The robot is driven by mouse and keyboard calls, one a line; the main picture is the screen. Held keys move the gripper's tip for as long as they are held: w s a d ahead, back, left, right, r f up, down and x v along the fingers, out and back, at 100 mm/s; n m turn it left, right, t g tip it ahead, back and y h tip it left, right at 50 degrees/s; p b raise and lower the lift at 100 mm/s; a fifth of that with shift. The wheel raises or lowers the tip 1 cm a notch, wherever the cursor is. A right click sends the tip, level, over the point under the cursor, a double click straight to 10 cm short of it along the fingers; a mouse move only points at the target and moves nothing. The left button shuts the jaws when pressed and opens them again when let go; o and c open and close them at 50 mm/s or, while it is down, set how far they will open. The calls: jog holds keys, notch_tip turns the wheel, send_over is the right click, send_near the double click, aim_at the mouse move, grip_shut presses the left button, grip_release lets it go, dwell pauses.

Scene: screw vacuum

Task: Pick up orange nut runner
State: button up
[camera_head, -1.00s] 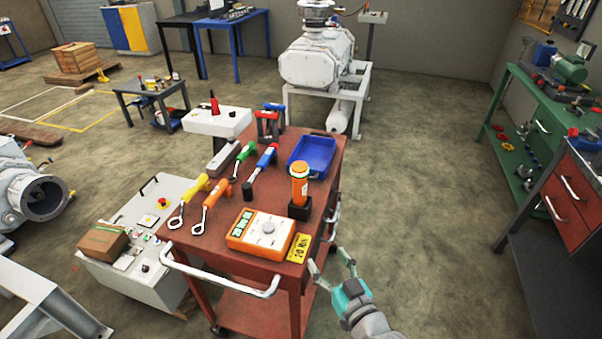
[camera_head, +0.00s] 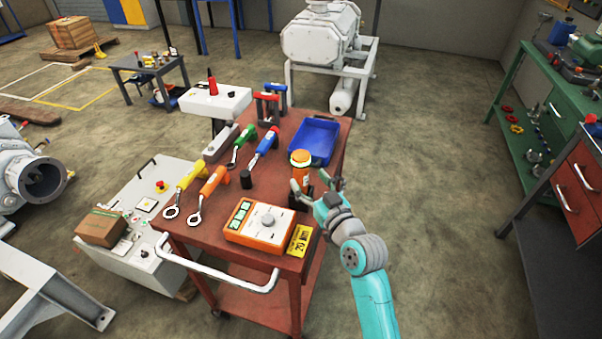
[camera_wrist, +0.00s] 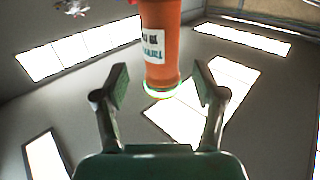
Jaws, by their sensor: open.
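The orange nut runner (camera_head: 301,160) stands upright near the right edge of the red cart top, its lower part and black holder partly hidden by my gripper. My gripper (camera_head: 317,186) is open beside it at about its height, with the left finger in front of its body in the head view. In the wrist view the nut runner (camera_wrist: 163,45) shows as an orange cylinder with a white label, lined up between the two open fingers (camera_wrist: 160,82). There are visible gaps on both sides. I cannot tell how deep it is between them.
On the red cart (camera_head: 210,235) are an orange meter box (camera_head: 260,226), a yellow tag (camera_head: 299,241), a blue bin (camera_head: 315,140) and several colored-handled wrenches. An orange-handled wrench (camera_head: 212,182) lies at left. The floor right of the cart is clear.

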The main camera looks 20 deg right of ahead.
aim_at(304, 173)
jog(key=w, duration=0.3)
jog(key=w+a, duration=0.1)
jog(key=shift+w+r, duration=0.4)
